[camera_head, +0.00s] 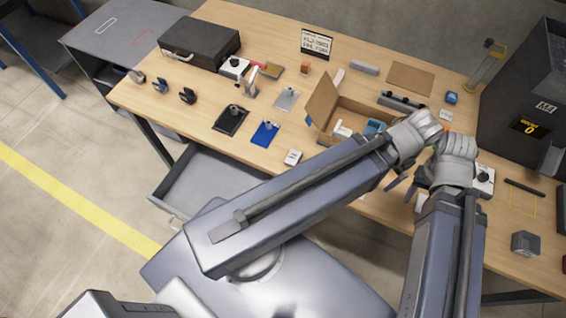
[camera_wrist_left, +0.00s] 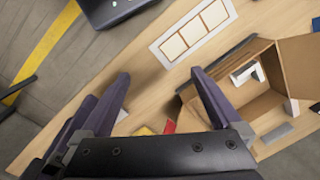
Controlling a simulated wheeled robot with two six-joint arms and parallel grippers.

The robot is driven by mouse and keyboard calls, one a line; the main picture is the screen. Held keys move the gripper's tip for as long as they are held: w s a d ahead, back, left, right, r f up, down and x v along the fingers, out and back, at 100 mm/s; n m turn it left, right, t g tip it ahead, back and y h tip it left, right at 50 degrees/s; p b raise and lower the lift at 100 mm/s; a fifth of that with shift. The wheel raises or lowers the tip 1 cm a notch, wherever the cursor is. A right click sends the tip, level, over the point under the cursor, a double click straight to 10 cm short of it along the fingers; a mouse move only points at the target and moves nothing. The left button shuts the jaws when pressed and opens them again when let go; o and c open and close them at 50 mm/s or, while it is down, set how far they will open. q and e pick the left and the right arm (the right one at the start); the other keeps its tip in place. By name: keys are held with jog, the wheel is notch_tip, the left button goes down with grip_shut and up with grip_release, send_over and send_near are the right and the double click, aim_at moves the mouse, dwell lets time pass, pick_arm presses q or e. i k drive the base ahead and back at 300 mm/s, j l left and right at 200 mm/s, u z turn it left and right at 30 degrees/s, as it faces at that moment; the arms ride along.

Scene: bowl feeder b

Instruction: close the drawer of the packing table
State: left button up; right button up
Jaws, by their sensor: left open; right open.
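The packing table (camera_head: 215,88) has a light wooden top and runs across the head view. Its grey drawer (camera_head: 200,180) is pulled out below the table's front edge, left of centre, and looks empty where it shows. My left forearm hides part of its right side. My left arm reaches across to the right, and its jaws are hidden in the head view. In the left wrist view my left gripper (camera_wrist_left: 158,100) is open with nothing between its fingers. My right gripper (camera_head: 403,188) is open by the table's front edge, well right of the drawer.
An open cardboard box (camera_head: 322,98) stands on the table near my left wrist. A black case (camera_head: 200,43), a blue card (camera_head: 265,133) and small items lie further left. A dark machine (camera_head: 525,95) stands at the right. Floor left of the drawer is clear.

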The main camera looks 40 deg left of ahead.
aim_at(200, 175)
jog(key=k, duration=0.45)
jog(key=u, duration=2.5)
jog(key=k+l+z, duration=0.15)
jog(key=k+l, duration=0.2)
jog(key=l, duration=0.1)
